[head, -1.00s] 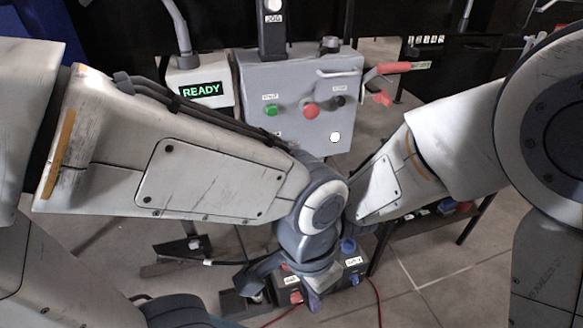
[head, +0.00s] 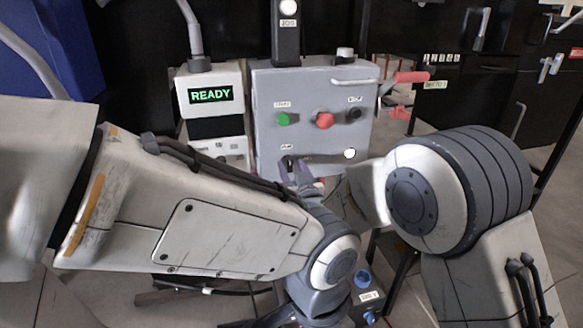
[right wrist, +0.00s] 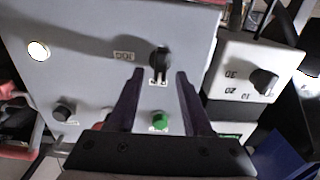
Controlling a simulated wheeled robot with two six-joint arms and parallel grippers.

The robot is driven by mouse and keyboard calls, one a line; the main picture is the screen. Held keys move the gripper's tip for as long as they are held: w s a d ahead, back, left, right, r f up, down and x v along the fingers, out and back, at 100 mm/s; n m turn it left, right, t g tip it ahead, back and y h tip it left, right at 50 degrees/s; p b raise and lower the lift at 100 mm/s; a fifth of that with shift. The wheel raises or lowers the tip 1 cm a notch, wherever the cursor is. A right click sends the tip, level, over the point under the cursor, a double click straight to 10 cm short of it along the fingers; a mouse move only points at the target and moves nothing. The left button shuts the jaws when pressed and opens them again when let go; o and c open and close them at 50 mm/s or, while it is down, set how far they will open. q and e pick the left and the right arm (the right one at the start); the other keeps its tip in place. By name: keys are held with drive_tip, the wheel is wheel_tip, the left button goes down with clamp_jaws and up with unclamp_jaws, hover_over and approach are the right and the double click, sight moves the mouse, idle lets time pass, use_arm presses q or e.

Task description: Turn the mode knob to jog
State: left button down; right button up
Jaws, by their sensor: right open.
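The grey control box (head: 262,100) stands ahead in the head view. Its black mode knob (right wrist: 160,58) shows in the right wrist view, with a JOG label (right wrist: 123,56) to its left and another small label (right wrist: 158,83) just below. The knob's bar runs roughly up and down in that view, in line with the lower label rather than JOG. My right gripper (right wrist: 160,73) is open, its two dark fingertips short of the knob, one on either side. In the head view my right gripper (head: 297,172) is at the box's lower left. My left gripper is out of sight below.
The box also has a green button (head: 283,119), a red button (head: 324,120), a black knob (head: 353,115) and a white lamp (head: 350,154). A READY display (head: 210,95) stands left of it. A red-handled lever (head: 410,77) sticks out at right. My left forearm crosses low in front.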

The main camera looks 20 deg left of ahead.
drive_tip(key=shift+x, duration=0.85)
clamp_jaws()
drive_tip(key=shift+w+d+m, duration=0.1)
drive_tip(key=shift+m, duration=0.2)
drive_tip(key=m+b, duration=0.2)
drive_tip(key=m, duration=0.2)
drive_tip(key=m+b, duration=0.3)
drive_tip(key=m, duration=0.2)
drive_tip(key=m+b, duration=0.3)
drive_tip(key=m, duration=0.1)
drive_tip(key=shift+w+d+f+m, duration=0.3)
drive_tip(key=shift+d+f, duration=0.05)
drive_tip(key=shift+d, duration=0.05)
drive_tip(key=shift+m+b, duration=1.2)
drive_tip(key=shift+m, duration=0.7)
